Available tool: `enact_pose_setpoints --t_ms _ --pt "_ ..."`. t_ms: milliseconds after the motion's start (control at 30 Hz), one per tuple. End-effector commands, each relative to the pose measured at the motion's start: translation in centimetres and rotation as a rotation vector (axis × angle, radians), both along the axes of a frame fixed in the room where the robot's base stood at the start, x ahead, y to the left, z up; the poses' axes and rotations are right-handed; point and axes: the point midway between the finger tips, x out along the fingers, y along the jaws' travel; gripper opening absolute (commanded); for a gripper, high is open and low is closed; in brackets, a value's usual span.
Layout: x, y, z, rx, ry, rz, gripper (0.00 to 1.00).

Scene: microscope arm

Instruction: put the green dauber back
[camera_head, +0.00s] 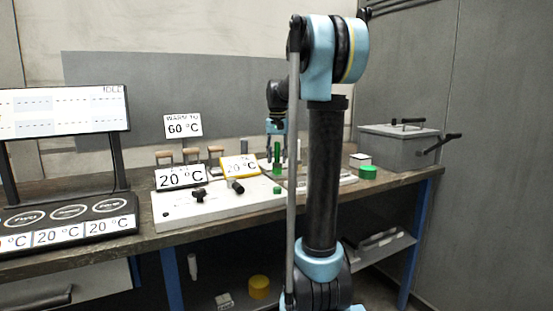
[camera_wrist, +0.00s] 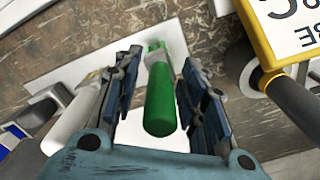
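The green dauber (camera_wrist: 160,100) is between the two fingers of my gripper (camera_wrist: 162,75) in the wrist view, with a gap on each side. My gripper looks open around it and not closed on it. In the head view the dauber (camera_head: 277,158) looks like a thin upright green stick behind the white board, below my gripper (camera_head: 276,140). Its lower end and what it stands in are not clear.
A white board (camera_head: 215,205), a green round pot (camera_head: 368,172), a small green cap (camera_head: 277,190) and a grey lidded box (camera_head: 398,148) are on the bench.

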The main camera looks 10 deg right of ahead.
Motion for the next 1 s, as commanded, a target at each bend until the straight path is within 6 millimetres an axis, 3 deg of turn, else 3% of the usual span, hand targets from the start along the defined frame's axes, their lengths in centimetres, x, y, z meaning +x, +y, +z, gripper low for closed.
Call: enact_pose_setpoints --t_ms 267,700,1000 --pt "0.0 0.0 1.5 0.000 0.000 -0.001 0.38" --pt "0.0 -0.2 9.4 0.000 0.000 -0.002 0.38" --pt "0.1 -0.2 12.0 0.000 0.000 -0.002 0.38"
